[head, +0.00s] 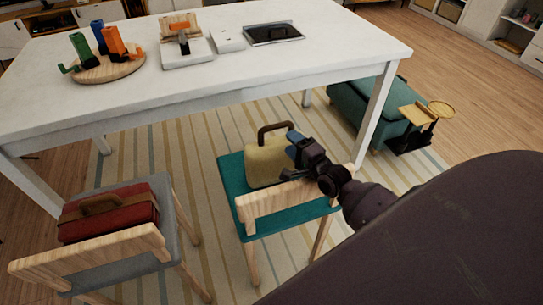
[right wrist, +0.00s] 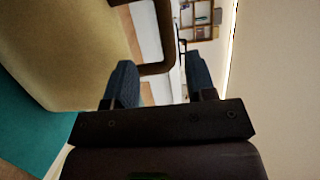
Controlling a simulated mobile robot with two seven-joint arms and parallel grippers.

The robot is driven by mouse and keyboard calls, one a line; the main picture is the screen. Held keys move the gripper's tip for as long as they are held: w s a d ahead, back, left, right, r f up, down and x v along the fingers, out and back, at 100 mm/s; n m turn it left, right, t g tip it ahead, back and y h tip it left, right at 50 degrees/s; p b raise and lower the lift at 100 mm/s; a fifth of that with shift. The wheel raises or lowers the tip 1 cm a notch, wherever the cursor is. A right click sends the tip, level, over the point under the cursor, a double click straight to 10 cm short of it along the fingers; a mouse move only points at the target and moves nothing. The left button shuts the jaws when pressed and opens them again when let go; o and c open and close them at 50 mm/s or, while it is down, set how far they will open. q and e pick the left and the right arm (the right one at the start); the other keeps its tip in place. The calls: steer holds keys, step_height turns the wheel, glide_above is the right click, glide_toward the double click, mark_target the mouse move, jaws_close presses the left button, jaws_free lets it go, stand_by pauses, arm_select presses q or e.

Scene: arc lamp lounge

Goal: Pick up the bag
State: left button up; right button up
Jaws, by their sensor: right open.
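A tan-yellow bag (head: 266,163) with a dark brown handle (head: 277,128) stands upright on the teal chair (head: 231,178). My right gripper (head: 299,151) is at the bag's right side, by the chair's wooden backrest. In the right wrist view, the open fingers (right wrist: 160,85) point toward the brown handle (right wrist: 157,68), which shows ahead between them; no grip on it is seen. The bag's tan side (right wrist: 62,45) fills the upper left there. A second bag, red with a brown handle (head: 110,212), lies on the grey chair at left. My left gripper is not in view.
A white table (head: 330,67) stands behind the chairs, bearing a round wooden board with coloured pieces (head: 100,68) and a tablet (head: 272,34). The backrest (head: 285,197) is close to my right gripper. A green ottoman (head: 350,103) stands beyond the table's right leg.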

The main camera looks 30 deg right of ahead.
mark_target(279, 128)
steer(key=w, duration=0.4)
steer(key=shift+w+a, duration=0.1)
steer(key=shift+w, duration=0.25)
steer(key=shift+w+r, duration=0.2)
steer(key=shift+w, duration=0.35)
steer(key=shift+w+r, duration=0.2)
steer(key=shift+w, duration=1.95)
steer(key=shift+c, duration=0.5)
jaws_close()
